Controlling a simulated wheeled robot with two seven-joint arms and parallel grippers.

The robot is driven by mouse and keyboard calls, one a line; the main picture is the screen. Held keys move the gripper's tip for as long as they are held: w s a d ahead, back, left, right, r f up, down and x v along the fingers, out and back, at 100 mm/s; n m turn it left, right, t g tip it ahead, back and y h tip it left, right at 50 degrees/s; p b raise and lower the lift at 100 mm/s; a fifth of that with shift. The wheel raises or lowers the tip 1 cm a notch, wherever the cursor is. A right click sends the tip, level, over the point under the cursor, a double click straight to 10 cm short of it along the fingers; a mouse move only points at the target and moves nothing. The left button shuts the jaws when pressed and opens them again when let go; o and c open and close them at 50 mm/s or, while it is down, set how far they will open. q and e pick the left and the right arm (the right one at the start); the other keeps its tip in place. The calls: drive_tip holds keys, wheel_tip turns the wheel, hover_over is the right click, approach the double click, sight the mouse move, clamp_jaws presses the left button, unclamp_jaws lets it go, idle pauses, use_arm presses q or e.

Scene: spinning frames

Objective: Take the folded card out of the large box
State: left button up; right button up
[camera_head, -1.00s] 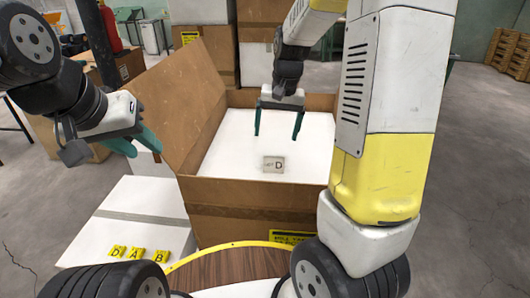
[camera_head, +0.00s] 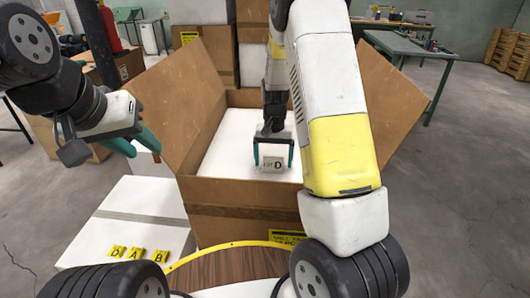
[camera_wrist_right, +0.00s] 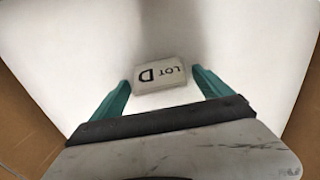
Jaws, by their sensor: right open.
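The large box (camera_head: 235,226) is an open brown carton with a white inside, in the middle of the head view. The folded card (camera_head: 275,164), marked "LOT D", stands inside it near the front wall. My right gripper (camera_head: 273,165) is inside the box, open, with one finger on each side of the card. In the right wrist view the card (camera_wrist_right: 160,76) lies between and just beyond the open fingertips, with gaps visible on both sides. My left gripper (camera_head: 143,147) hangs at the left, outside the box by its raised left flap; its fingers look apart.
Yellow tags D, A and B (camera_head: 139,254) lie on a white-topped carton (camera_head: 115,210) at the left. The box flaps (camera_head: 180,98) stand up at left and right. A green table (camera_head: 410,45) is at the back right.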

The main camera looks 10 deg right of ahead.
drive_tip(key=c, duration=1.4)
